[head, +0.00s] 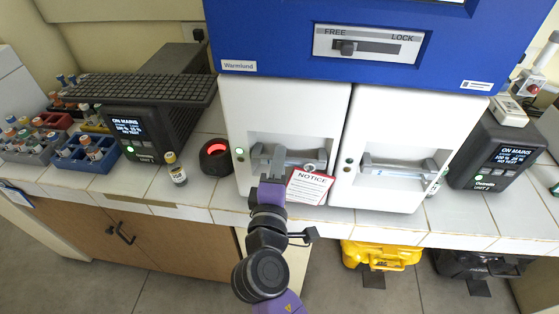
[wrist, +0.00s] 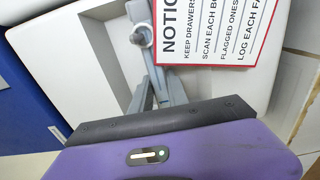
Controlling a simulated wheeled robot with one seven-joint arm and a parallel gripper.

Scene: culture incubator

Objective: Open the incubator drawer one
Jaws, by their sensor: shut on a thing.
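The incubator's white left drawer (head: 285,108) and white right drawer (head: 409,125) sit side by side under a blue panel. Each has a recess with a grey bar handle. My gripper (head: 271,179) is at the left drawer's handle (head: 297,157) and is shut on it. A NOTICE card (head: 309,187) hangs at the handle's right end. The left drawer looks closed. Which drawer is numbered one is not readable.
The FREE/LOCK slider knob (head: 347,47) is on the FREE side. A green light (head: 240,152) glows on the left drawer. A round black device (head: 215,156) with a red glow and a capped vial (head: 175,169) stand on the tiled counter (head: 195,196) to the left.

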